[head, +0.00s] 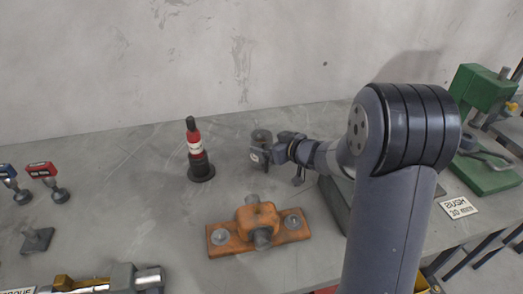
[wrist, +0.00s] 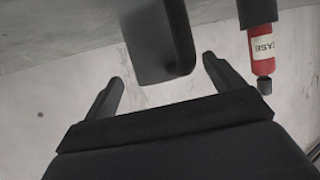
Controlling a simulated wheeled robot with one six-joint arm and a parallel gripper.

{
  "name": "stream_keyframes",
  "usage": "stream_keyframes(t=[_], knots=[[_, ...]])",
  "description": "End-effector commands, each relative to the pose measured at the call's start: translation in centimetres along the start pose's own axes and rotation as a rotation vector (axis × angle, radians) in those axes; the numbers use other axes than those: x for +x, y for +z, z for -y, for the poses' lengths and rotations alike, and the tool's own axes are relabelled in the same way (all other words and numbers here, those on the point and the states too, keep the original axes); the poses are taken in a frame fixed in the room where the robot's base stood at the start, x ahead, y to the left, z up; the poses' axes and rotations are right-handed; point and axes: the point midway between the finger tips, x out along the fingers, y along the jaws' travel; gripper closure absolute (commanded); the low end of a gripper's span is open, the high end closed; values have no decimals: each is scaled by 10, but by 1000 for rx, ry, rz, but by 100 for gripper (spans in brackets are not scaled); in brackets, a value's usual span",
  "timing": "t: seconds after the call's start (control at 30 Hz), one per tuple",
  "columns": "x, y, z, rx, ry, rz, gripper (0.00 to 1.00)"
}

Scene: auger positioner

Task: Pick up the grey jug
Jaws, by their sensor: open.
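The grey jug (head: 262,136) is a small dark grey vessel on the bench, right of the red bottle in the head view. My arm reaches in from the right and partly hides it. A dark grey body (wrist: 155,40), apparently the jug, fills the top middle of the wrist view. My gripper (head: 272,156) is right at the jug in the head view. In the wrist view my gripper (wrist: 163,70) is open, with one finger to each side of the grey body and visible gaps. Whether a finger touches the jug cannot be told.
A red and black bottle (head: 195,152) stands left of the jug; it also shows in the wrist view (wrist: 262,45). An orange block on a plate (head: 258,226) lies in front. A green machine (head: 480,120) stands at the right. The wall (head: 240,60) is behind.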

Motion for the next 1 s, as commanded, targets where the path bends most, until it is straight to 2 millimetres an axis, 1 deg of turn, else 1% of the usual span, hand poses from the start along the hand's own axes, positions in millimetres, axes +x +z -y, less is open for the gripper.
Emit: stream_keyframes(t=[0.03,0.1,0.2,0.3,0.47,0.57,1.0], knots=[[10,0,1,0,-3,2,11],[19,0,0,0,-1,1,11],[28,-1,1,0,-1,0,11],[31,-1,0,1,1,0,11],[31,-1,0,1,1,0,11],[30,-1,0,1,1,0,17],[30,-1,0,1,1,0,53]])
